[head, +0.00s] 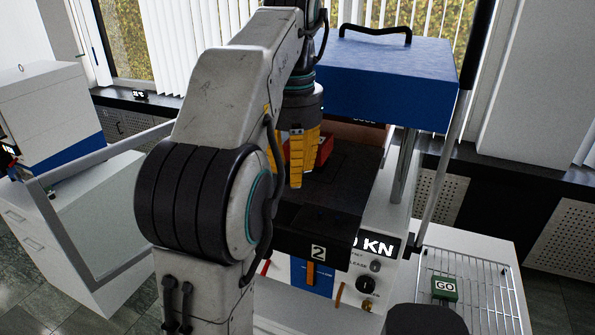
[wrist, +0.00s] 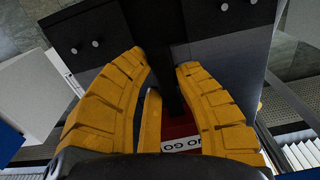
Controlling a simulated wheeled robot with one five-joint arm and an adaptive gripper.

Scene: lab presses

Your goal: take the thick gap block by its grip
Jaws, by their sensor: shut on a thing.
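My gripper (head: 290,170) has yellow fingers and hangs above the dark plate of press 2 (head: 318,252). The red block (head: 298,152) shows between and behind the fingers in the head view. In the wrist view, the red block (wrist: 182,128) carries a white label reading "NO GO". A dark bar (wrist: 171,90), which looks like its grip, runs between the fingertips of my gripper (wrist: 164,68). The fingers are shut on this bar. The fingers hide much of the block, and I cannot tell whether it touches the plate.
A green block (head: 445,288) marked "GO" sits on a wire rack (head: 490,300) at the lower right. The blue press head (head: 395,75) stands above and behind, with metal columns (head: 403,165) at the right. A white cabinet (head: 50,130) is at the left.

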